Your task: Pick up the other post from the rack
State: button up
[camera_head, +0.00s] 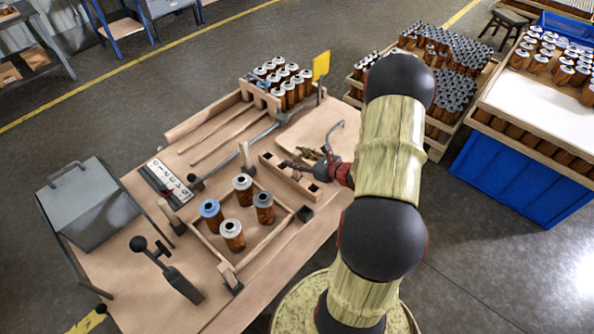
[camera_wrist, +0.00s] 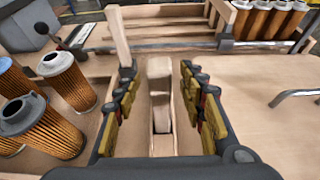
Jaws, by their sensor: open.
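In the wrist view a pale wooden post (camera_wrist: 160,98) lies between the two fingers of my gripper (camera_wrist: 158,78). The fingers are open, with a gap visible on each side of the post. In the head view my gripper (camera_head: 311,163) is over the wooden rack (camera_head: 272,160), a block with square holes, and largely hides what is between its fingers. Another wooden post (camera_head: 245,156) stands upright at the far corner of the cartridge frame; it also shows at upper left in the wrist view (camera_wrist: 118,37).
Several filter cartridges (camera_head: 232,235) stand inside the low frame (camera_head: 262,247), one with a blue top (camera_head: 210,208). A dark socket (camera_head: 305,213) is at the frame's right corner. A toggle clamp (camera_head: 178,282), grey box (camera_head: 90,208) and yellow flag (camera_head: 321,65) surround the work area.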

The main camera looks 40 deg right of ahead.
grip_shut()
dwell(0.5)
